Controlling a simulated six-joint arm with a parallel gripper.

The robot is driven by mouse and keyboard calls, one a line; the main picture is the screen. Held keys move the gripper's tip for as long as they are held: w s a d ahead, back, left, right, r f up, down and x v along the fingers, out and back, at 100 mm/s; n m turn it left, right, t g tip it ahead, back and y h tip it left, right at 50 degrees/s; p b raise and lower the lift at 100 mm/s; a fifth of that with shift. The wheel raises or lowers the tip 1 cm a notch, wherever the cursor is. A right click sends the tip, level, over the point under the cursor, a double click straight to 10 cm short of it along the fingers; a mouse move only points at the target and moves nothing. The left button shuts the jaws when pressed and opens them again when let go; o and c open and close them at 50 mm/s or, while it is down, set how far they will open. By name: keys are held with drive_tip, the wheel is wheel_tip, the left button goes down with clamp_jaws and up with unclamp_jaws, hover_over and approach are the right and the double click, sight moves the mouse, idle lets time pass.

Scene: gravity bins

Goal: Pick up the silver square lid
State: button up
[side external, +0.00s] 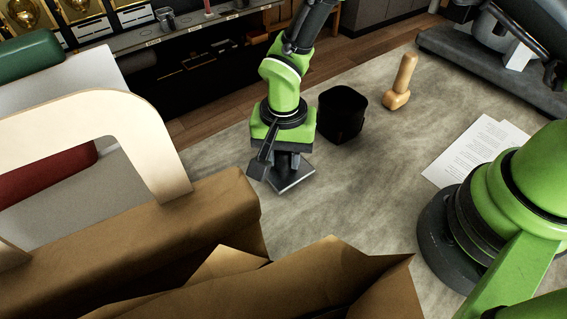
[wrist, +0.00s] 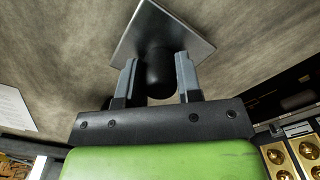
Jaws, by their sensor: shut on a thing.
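The silver square lid (side external: 293,180) is a thin flat plate with a dark round knob. In the side external view it is just under my gripper (side external: 279,166), close over the grey table. In the wrist view the lid (wrist: 152,27) lies beyond the fingertips, and its black knob (wrist: 160,75) sits between the two fingers. My gripper (wrist: 158,78) is shut on the knob. I cannot tell whether the lid touches the table.
A black open square container (side external: 342,114) stands right of my gripper, with a wooden mallet-like tool (side external: 401,82) beyond it. Paper sheets (side external: 478,150) lie at the right. Brown paper bags (side external: 200,240) and a pale wooden arch (side external: 100,115) fill the near left. Bare table lies between.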

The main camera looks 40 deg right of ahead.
drive_tip(key=shift+r, duration=0.2)
drive_tip(key=shift+r, duration=0.85)
drive_tip(key=shift+r, duration=0.1)
drive_tip(key=shift+r, duration=2.35)
